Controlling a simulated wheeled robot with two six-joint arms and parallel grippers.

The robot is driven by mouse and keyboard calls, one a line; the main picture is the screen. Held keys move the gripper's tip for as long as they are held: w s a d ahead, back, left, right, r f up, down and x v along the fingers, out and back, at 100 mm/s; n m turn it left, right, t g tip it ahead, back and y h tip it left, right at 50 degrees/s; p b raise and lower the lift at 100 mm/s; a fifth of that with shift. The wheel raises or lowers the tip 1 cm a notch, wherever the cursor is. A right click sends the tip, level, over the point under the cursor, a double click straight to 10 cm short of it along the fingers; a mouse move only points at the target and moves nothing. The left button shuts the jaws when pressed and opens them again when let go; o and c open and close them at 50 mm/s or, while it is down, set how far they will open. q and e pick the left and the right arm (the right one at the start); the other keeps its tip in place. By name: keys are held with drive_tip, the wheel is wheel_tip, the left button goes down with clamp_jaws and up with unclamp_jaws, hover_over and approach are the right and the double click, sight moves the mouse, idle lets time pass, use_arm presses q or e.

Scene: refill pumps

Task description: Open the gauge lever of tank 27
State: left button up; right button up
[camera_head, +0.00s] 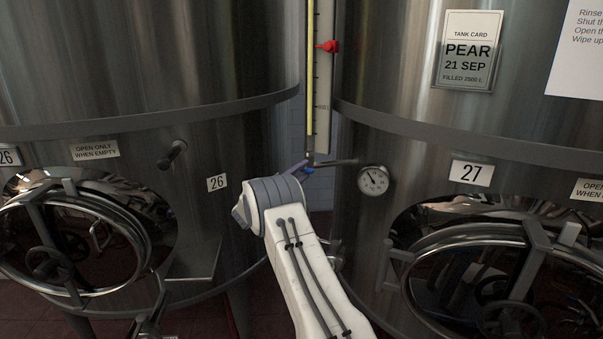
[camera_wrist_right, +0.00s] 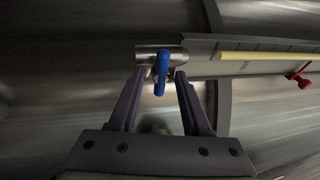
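Tank 27 (camera_head: 400,120) is the steel tank on the right, with a "27" plate (camera_head: 470,173). Its upright gauge (camera_head: 311,90) has a yellow tube and a red marker (camera_head: 328,46). At the gauge's foot is a small blue lever (camera_head: 309,171), mostly hidden by my right wrist. In the right wrist view the blue lever (camera_wrist_right: 161,74) lies across the line of the gauge tube. My right gripper (camera_wrist_right: 161,78) is open, with its fingertips on either side of the lever and gaps showing. My left gripper is not in view.
A round dial (camera_head: 373,180) sits on tank 27 right of the gauge's foot. Tank 26 (camera_head: 150,60) stands on the left with a short valve handle (camera_head: 173,153). Both tanks have round hatches low down. A narrow gap separates the tanks behind the gauge.

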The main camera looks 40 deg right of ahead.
clamp_jaws()
drive_tip(key=n+t+b, duration=0.2)
drive_tip(key=n+b, duration=0.1)
drive_tip(key=n, duration=0.2)
drive_tip(key=n+t+b, duration=0.2)
drive_tip(key=n+b, duration=0.1)
drive_tip(key=n, duration=0.3)
drive_tip(key=n+t+y+b, duration=0.1)
drive_tip(key=n+t+b, duration=0.1)
drive_tip(key=n, duration=0.3)
drive_tip(key=shift+s+d+f+n+t+b, duration=0.1)
drive_tip(key=shift+s+n+t+b, duration=0.15)
drive_tip(key=shift+b, duration=0.2)
drive_tip(key=n+t+y, duration=0.1)
drive_tip(key=n, duration=0.2)
drive_tip(key=shift+n, duration=0.25)
drive_tip(key=shift+n+t+y, duration=0.65)
drive_tip(key=shift+n+y, duration=0.15)
drive_tip(key=shift+n, duration=1.1)
